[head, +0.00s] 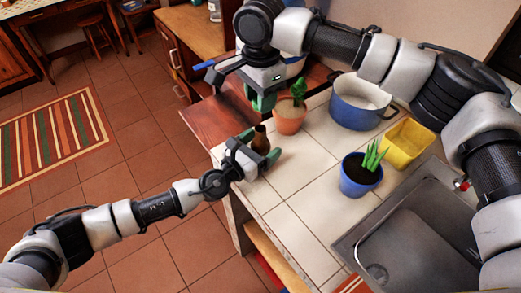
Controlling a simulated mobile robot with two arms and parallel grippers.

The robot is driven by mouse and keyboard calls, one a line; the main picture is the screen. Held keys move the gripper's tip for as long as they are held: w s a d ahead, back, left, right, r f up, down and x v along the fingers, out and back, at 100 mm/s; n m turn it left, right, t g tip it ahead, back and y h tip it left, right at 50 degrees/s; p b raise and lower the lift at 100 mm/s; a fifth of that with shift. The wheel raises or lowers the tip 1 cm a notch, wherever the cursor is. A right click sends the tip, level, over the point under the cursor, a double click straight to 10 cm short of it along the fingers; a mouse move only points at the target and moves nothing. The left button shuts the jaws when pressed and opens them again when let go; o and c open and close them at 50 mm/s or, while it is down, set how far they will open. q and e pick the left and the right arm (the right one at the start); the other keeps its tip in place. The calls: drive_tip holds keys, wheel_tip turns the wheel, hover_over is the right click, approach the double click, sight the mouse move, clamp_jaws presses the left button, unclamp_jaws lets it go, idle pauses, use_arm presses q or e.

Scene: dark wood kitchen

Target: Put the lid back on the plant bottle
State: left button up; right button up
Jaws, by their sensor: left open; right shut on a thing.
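A small brown bottle (261,141) stands near the left edge of the white tiled counter (312,172). Its neck points up and I see no lid on it. My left gripper (259,147) is open, with its green fingertips on either side of the bottle. I cannot tell whether they touch it. My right gripper (262,101) is above and behind the bottle, pointing down, left of a potted cactus. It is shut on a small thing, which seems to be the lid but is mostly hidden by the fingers.
The cactus stands in a terracotta pot (289,118) close to my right gripper. A blue pot (352,113), a yellow container (405,147) and a blue planter (355,182) stand to the right. The sink (425,245) is at front right. The counter's middle is clear.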

sight(260, 128)
use_arm(q)
drive_tip(key=shift+c, duration=0.3)
drive_tip(key=c, duration=1.3)
use_arm(e)
drive_tip(key=shift+f, duration=2.45)
drive_tip(key=shift+f, duration=0.1)
drive_tip(key=shift+f, duration=0.8)
drive_tip(key=shift+f, duration=0.55)
use_arm(q)
clamp_jaws()
use_arm(e)
drive_tip(key=m, duration=0.5)
drive_tip(key=shift+a+f+m, duration=0.1)
drive_tip(key=shift+m, duration=0.3)
drive_tip(key=m, duration=0.4)
